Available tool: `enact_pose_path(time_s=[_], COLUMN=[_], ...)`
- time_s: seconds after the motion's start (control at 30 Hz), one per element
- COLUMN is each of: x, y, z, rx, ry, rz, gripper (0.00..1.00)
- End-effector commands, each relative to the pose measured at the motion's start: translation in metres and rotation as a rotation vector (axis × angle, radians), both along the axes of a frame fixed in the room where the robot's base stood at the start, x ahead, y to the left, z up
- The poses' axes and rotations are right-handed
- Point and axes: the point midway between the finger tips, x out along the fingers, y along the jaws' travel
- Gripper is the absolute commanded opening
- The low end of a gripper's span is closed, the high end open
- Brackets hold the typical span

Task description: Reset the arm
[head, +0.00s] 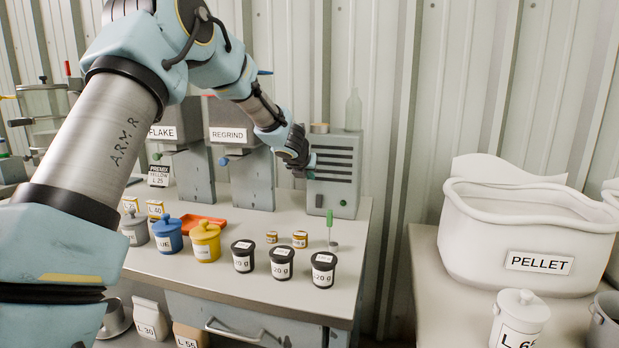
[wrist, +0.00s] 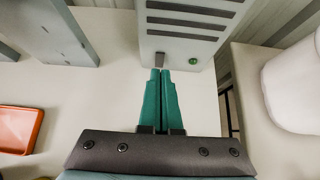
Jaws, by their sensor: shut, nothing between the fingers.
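My arm reaches from the left across the upper part of the head view. My gripper (head: 308,166) is in front of the grey slotted box (head: 341,196) at the back right of the bench. In the wrist view my gripper (wrist: 161,75) shows two green fingers pressed together, with nothing between them. The fingertips appear just in front of the slotted box (wrist: 185,35), near its lower edge. I cannot tell whether they touch it.
Black-lidded tubs (head: 282,264), a yellow jar (head: 206,241), a blue jar (head: 168,235) and an orange tray (head: 197,223) stand on the bench. FLAKE and REGRIND hoppers (head: 238,140) stand behind.

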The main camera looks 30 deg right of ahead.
Motion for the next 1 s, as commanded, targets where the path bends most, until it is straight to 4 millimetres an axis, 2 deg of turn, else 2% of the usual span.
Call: enact_pose_path(time_s=[0.33, 0.4, 0.47, 0.57, 0.67, 0.7, 0.87, 1.0], x=[0.0, 0.001, 0.001, -0.003, -0.019, -0.028, -0.077, -0.134], y=[0.001, 0.009, 0.026, 0.078, 0.146, 0.174, 0.279, 0.362], z=[0.0, 0.001, 0.002, 0.0, -0.008, -0.014, -0.034, -0.052], rx=[0.004, 0.036, 0.105, 0.311, 0.574, 0.674, 0.993, 1.173], ry=[-0.004, -0.03, -0.079, -0.211, -0.346, -0.387, -0.493, -0.531], rz=[-0.004, -0.033, -0.093, -0.279, -0.538, -0.648, -1.083, -1.469], gripper=[0.0, 0.0, 0.0, 0.0, 0.0, 0.0, 0.0, 0.0])
